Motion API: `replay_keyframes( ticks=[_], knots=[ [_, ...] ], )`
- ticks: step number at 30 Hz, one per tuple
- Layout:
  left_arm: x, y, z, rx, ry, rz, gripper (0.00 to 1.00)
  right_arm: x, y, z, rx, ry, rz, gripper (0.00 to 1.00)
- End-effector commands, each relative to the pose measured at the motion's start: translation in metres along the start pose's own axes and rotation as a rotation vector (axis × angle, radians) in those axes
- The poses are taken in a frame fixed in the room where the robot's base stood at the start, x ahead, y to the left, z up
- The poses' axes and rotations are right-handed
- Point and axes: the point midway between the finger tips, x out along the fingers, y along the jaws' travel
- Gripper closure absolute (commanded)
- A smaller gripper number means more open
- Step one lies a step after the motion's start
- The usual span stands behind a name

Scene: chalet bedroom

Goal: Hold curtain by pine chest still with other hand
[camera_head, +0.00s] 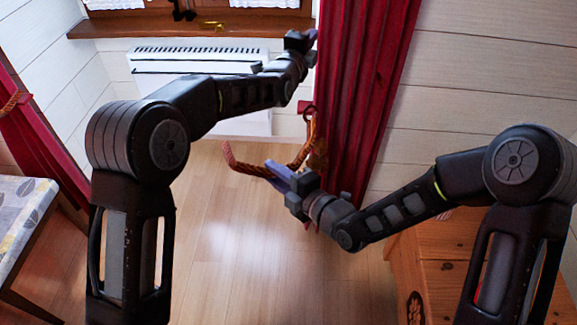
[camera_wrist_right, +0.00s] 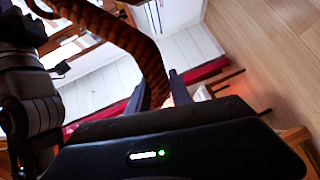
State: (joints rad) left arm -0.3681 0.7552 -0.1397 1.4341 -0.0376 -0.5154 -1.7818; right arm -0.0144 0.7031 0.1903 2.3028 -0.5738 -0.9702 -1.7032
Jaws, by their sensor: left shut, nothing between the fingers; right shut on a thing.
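The red curtain (camera_head: 368,80) hangs in folds at the right of the window, behind the pine chest (camera_head: 450,275). My left gripper (camera_head: 312,36) is shut and empty at the curtain's upper left edge; I cannot tell whether it touches the cloth. An orange-brown braided cord (camera_head: 308,152) hangs by the curtain's left edge, with one end sticking out to the left. My right gripper (camera_head: 276,172) is shut on this cord, in front of the curtain's lower left side. In the right wrist view the cord (camera_wrist_right: 130,40) curves down to the fingers (camera_wrist_right: 160,92).
A white radiator (camera_head: 195,60) stands under the wooden window sill (camera_head: 190,24). Another red curtain (camera_head: 38,140) hangs at the left, above a patterned cushioned seat (camera_head: 22,210). The wooden floor (camera_head: 240,265) between my arms is clear.

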Motion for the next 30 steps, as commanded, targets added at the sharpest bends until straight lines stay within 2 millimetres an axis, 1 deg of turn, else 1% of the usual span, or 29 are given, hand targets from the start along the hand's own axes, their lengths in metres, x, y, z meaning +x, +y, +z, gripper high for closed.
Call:
replay_keyframes(
  ticks=[1,5,8,14,18,21,25,30],
  knots=[
    [0.0,0.002,-0.015,0.0,0.023,0.006,1.0,0.001,-0.001,0.006,-0.019,0.0,0.02,1.0],
    [0.0,0.003,-0.015,0.0,0.023,0.006,1.0,-0.001,0.003,0.029,-0.057,-0.026,0.063,1.0],
    [0.0,0.003,-0.015,0.0,0.023,0.007,1.0,-0.004,0.005,0.049,-0.074,-0.062,0.087,1.0],
    [0.0,0.003,-0.015,0.0,0.023,0.007,1.0,-0.015,0.013,0.101,-0.106,-0.169,0.138,1.0],
    [0.0,0.003,-0.015,0.0,0.023,0.007,1.0,-0.028,0.017,0.139,-0.125,-0.257,0.167,1.0],
    [0.0,0.003,-0.015,0.0,0.023,0.008,1.0,-0.036,0.02,0.16,-0.134,-0.307,0.181,1.0],
    [0.0,0.003,-0.015,0.0,0.023,0.008,1.0,-0.041,0.021,0.173,-0.141,-0.339,0.189,1.0],
    [0.0,0.003,-0.015,0.0,0.023,0.008,1.0,-0.042,0.021,0.175,-0.142,-0.343,0.19,1.0]
  ],
)
